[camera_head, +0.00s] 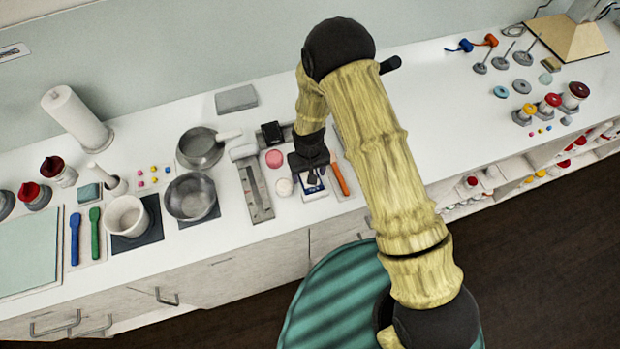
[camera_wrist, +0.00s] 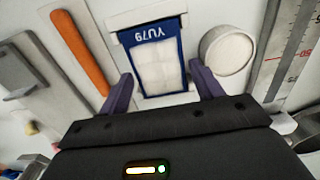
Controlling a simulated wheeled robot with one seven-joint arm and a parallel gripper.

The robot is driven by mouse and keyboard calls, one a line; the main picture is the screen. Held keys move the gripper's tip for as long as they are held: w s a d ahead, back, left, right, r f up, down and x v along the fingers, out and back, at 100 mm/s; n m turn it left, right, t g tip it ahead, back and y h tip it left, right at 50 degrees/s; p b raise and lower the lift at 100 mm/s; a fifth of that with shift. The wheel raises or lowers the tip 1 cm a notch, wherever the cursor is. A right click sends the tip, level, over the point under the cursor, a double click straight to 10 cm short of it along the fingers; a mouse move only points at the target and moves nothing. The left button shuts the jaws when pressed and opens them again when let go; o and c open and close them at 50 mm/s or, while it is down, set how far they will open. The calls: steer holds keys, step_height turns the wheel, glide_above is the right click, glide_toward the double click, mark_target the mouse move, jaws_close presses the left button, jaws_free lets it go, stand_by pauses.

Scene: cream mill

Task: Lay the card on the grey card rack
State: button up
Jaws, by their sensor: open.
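The card (camera_wrist: 161,62) is blue-edged with a pale middle and reads "YU79". It lies flat on the counter, with a pale strip along one end. In the head view the card (camera_head: 313,190) shows partly below my gripper (camera_head: 311,177). In the wrist view my gripper (camera_wrist: 163,86) is open, with one purple finger on each side of the card's near end. I cannot tell whether the fingers touch it. A grey slotted piece (camera_wrist: 18,75) at the left edge of the wrist view may be the grey card rack; it is cut off, so I cannot be sure.
An orange stick (camera_head: 339,180) lies beside the card. A round white lidded pot (camera_head: 284,187) and a grey scale strip (camera_head: 257,192) are on the other side.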

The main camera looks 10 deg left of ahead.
steer(key=c, duration=0.8)
steer(key=shift+r+p, duration=0.4)
steer(key=shift+p, duration=0.1)
steer(key=shift+w+r+b, duration=0.1)
steer(key=shift+r+b, duration=0.15)
steer(key=shift+b, duration=0.25)
step_height(320, 180, up, 9)
steer(key=b, duration=0.3)
steer(key=shift+r, duration=0.1)
